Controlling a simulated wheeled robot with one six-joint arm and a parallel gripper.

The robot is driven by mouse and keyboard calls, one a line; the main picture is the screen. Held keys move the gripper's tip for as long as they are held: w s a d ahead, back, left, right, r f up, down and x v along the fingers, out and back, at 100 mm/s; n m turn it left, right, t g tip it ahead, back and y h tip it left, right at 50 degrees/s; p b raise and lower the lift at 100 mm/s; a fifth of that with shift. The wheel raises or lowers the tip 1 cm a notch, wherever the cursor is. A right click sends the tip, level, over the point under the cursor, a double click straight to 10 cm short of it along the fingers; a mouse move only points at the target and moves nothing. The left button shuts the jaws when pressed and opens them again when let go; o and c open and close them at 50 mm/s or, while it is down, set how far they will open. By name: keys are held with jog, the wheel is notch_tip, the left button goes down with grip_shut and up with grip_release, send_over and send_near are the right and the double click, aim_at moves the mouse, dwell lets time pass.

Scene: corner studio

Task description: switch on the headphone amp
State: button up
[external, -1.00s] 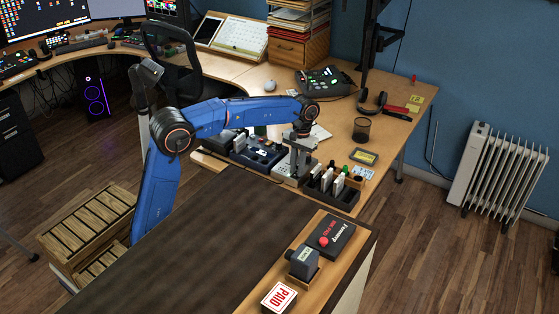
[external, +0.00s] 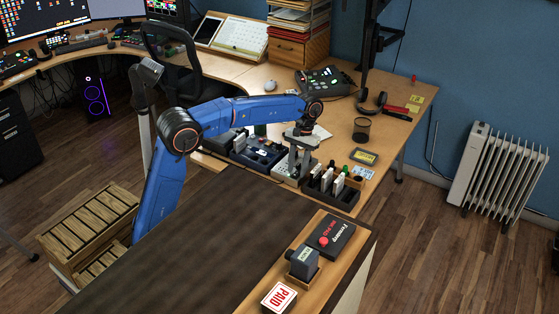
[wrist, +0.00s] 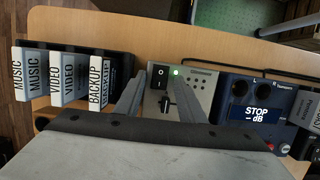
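The headphone amp (wrist: 185,108) appears to be the light grey box in the middle of the wrist view. Its black rocker switch (wrist: 160,76) is marked O and I, with a black knob below it and a lit green light (wrist: 176,71) beside it. I cannot tell the rocker's tilt. My gripper (wrist: 166,82) is open and empty, its fingers apart on either side of the switch area. In the external view my gripper (external: 300,165) is just above the amp (external: 285,173) and partly hides it. I cannot tell whether it touches.
A black rack of white labelled boxes (wrist: 62,78) stands left of the amp. A blue unit (wrist: 254,100) reading STOP stands close on its right. In the external view a black cup (external: 361,130) and a yellow-labelled box (external: 364,157) stand further right on the desk.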

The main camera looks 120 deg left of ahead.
jog(key=v, duration=1.7)
jog(key=shift+r, duration=0.1)
